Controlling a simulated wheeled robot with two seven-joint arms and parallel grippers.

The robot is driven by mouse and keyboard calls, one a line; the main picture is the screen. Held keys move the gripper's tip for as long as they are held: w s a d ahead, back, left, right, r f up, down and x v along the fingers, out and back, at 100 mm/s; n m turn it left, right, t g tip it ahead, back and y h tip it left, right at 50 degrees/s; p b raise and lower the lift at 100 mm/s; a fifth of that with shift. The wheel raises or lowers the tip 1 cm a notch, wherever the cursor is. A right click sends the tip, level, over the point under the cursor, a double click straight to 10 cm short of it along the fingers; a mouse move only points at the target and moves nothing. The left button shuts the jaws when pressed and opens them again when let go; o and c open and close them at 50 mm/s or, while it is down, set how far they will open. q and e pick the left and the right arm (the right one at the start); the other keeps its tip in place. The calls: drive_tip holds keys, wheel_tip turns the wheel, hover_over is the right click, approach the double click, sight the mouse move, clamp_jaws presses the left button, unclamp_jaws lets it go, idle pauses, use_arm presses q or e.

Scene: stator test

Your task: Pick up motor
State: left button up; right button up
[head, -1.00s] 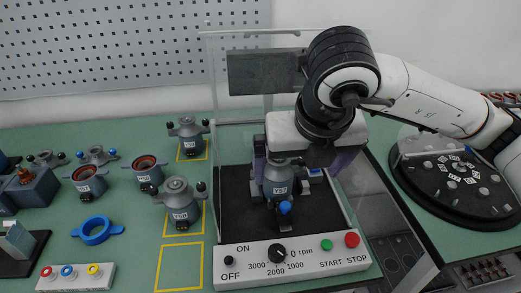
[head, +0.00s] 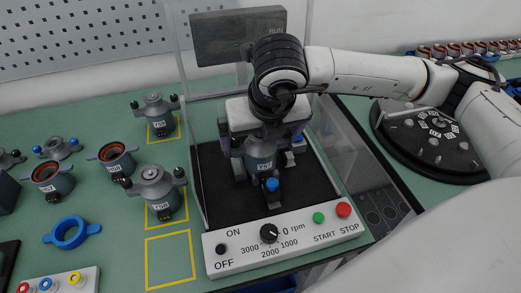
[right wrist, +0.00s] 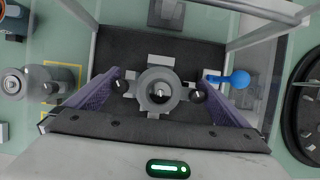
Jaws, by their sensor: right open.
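A grey motor (head: 260,157) with dark side knobs stands upright on the black pad of the test station (head: 328,203). A blue-tipped lever (head: 272,184) is in front of it. My right gripper (right wrist: 158,88) points down over the motor, with one purple finger on each side. It is open, and gaps show between the fingers and the motor body in the right wrist view. In the head view its palm hides the motor's top. Two similar grey motors stand to the left, one at the back (head: 157,118) and one nearer (head: 156,193). My left gripper is not in view.
Clear panels (head: 335,150) stand around the station, with a control box (head: 290,240) in front. Open stator housings (head: 117,160), a blue ring (head: 71,233) and a button box (head: 60,282) lie left. A round black turntable (head: 430,140) is right. An empty yellow square (head: 170,260) is front left.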

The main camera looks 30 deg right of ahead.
drive_tip(key=shift+x, duration=1)
drive_tip(key=shift+c, duration=0.3)
drive_tip(key=c, duration=1.1)
drive_tip(key=shift+w+r, duration=0.1)
drive_tip(key=shift+w, duration=0.05)
drive_tip(key=shift+c, duration=0.7)
